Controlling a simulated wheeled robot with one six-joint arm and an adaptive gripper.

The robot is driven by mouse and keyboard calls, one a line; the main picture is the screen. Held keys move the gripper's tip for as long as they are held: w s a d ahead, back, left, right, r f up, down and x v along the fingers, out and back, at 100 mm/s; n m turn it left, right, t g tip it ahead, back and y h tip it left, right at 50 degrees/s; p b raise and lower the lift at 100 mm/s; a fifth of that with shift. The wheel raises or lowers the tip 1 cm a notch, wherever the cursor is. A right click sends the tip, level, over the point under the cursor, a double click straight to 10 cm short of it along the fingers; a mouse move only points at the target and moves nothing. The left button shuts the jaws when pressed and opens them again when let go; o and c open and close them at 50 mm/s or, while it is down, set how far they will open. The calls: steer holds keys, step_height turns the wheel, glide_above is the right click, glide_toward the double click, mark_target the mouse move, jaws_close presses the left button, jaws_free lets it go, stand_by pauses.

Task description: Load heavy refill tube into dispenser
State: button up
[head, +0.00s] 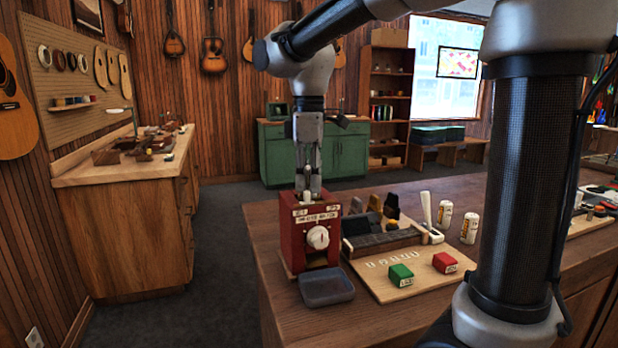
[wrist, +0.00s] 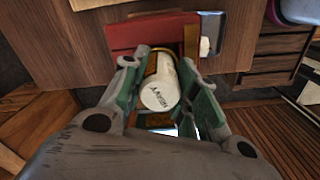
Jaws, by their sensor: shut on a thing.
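The red dispenser (head: 299,257) stands at the near left corner of the wooden counter, with a white knob (head: 318,237) on its front. My gripper (head: 308,188) points down at the top of the dispenser. In the wrist view my gripper (wrist: 160,66) is shut on a white refill tube (wrist: 160,92) with dark lettering, held between its green-padded fingers. The dispenser's red body (wrist: 150,35) lies just beyond the tube there. The tube's far end is hidden, and I cannot tell how far it sits in the dispenser.
A grey tray (head: 327,299) lies in front of the dispenser. To the right are a wooden board (head: 385,292) with a green box (head: 401,275) and a red box (head: 445,262), and two white labelled tubes (head: 444,214) (head: 469,229) standing upright. The counter's left edge is close.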

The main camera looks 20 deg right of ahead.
steer(key=shift+f, duration=0.55)
steer(key=o, duration=0.7)
steer(key=shift+r, duration=5.5)
steer(key=s+d+f+m+t, duration=0.1)
steer(key=s+d+f+m, duration=0.3)
steer(key=s+d, duration=0.1)
steer(key=s+d+f+m+t, duration=0.2)
steer(key=s+d+f+m, duration=0.3)
steer(key=s, duration=0.2)
steer(key=s+d+f+m+t, duration=0.1)
steer(key=s+d+f+m, duration=0.3)
steer(key=s, duration=0.3)
steer(key=shift+d+f, duration=0.45)
steer(key=shift+f, duration=0.3)
